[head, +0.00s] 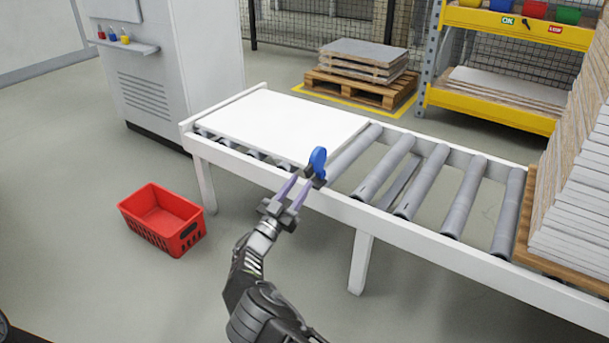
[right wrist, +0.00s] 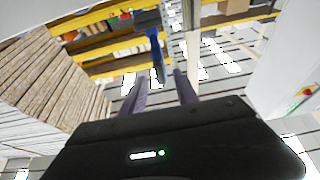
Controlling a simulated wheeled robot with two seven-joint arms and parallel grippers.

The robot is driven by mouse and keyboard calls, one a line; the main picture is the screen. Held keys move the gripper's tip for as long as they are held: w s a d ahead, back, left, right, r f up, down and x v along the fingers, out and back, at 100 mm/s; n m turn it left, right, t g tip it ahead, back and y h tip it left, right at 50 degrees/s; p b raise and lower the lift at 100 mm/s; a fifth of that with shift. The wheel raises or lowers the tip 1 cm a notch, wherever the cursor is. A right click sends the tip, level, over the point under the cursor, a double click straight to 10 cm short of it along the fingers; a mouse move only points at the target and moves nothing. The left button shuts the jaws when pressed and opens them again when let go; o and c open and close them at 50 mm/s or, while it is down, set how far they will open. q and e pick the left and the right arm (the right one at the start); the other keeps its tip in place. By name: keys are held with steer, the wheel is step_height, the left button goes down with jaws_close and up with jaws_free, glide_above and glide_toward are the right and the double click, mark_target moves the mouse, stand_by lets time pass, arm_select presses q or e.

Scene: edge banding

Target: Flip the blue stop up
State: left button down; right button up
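The blue stop (head: 318,160) is a small rounded paddle on a dark bracket at the near rail of the roller conveyor. In the head view its blue part shows above the rail, beside the near right corner of the white panel (head: 285,125). My right gripper (head: 304,182) is just in front of the rail, pointing up at the stop, with its two purplish fingers apart. In the right wrist view the blue stop (right wrist: 156,55) lies ahead, in line with the gap between the fingers (right wrist: 160,80). I cannot tell if they touch it. My left gripper is out of view.
The conveyor's grey rollers (head: 385,165) are bare right of the panel. A board stack (head: 575,200) stands at the conveyor's right end. A red crate (head: 163,218) sits on the floor at left. A white cabinet (head: 165,60) and a yellow shelf (head: 500,110) stand behind.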

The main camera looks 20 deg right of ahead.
steer(key=v, duration=0.3)
steer(key=shift+s+a+p, duration=0.15)
steer(key=shift+p, duration=0.15)
steer(key=shift+f, duration=0.1)
